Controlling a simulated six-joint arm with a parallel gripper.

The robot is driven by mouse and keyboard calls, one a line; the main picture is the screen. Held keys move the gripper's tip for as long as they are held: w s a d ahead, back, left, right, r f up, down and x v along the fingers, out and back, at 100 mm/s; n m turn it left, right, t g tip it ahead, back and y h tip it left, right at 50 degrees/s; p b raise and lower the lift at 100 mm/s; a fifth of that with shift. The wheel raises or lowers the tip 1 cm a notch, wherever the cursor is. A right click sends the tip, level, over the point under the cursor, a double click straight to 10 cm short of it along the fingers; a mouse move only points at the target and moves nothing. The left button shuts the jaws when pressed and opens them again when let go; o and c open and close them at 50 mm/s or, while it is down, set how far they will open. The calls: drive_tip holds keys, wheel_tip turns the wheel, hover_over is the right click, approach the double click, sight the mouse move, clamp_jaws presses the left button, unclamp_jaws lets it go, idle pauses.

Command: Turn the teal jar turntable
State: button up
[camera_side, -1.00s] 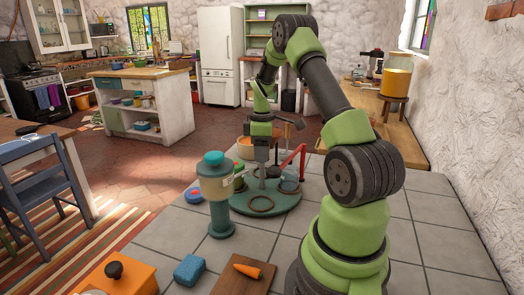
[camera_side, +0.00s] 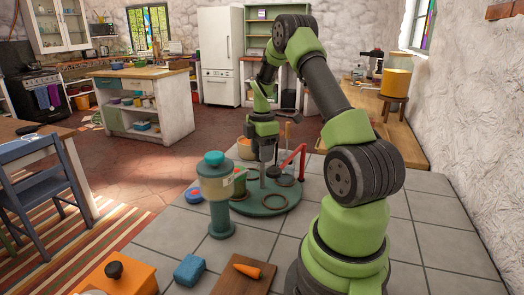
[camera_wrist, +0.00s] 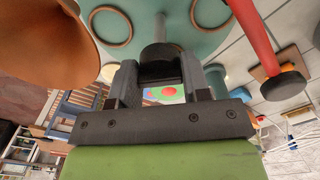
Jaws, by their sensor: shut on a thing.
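The teal turntable (camera_side: 262,208) is a low round disc on the tiled counter, with several dark rings (camera_side: 275,202) on its top. It also shows at the top of the wrist view (camera_wrist: 190,30), with rings near the upper left. My gripper (camera_side: 264,172) is low over the disc. In the wrist view my gripper (camera_wrist: 160,78) has its jaws on both sides of a dark round knob (camera_wrist: 160,55) and is shut on it. In the side view the knob is too small to make out clearly. A red bar (camera_side: 291,160) slants beside my gripper.
A teal-capped column (camera_side: 220,212) stands at the disc's front left and hides part of it. The right-hand tiles are clear.

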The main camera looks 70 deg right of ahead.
drive_tip(key=shift+n, duration=4.4)
drive_tip(key=o, duration=1)
drive_tip(key=shift+r, duration=0.1)
wheel_tip(320, 180, up, 10)
drive_tip(key=shift+f, duration=0.1)
